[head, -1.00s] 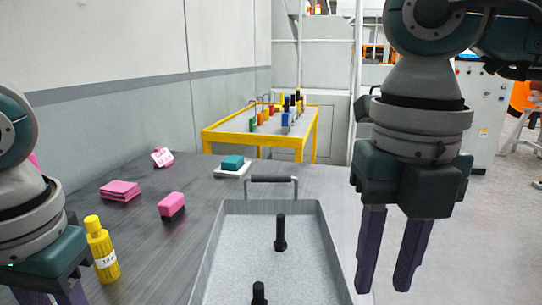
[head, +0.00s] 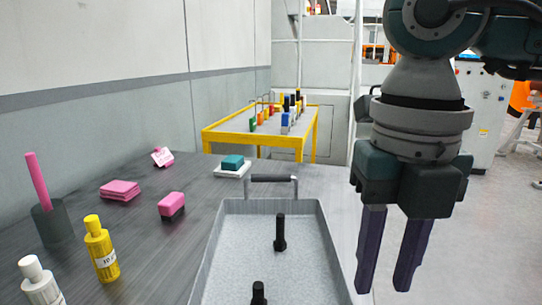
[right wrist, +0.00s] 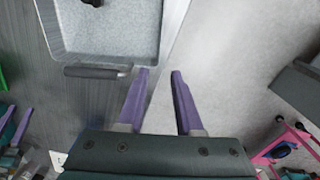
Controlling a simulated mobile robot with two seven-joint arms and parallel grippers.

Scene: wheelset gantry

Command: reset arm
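My right gripper (head: 384,288) hangs at the right of the head view, pointing down, beside the right edge of the grey tray. Its two purple fingers are apart with nothing between them. In the right wrist view the fingers (right wrist: 158,75) are also apart and empty, with floor behind them. My left gripper is not in the head view.
A grey tray (head: 318,222) with a handle holds two black bolts (head: 280,232). A yellow-framed table (head: 255,141) stands behind.

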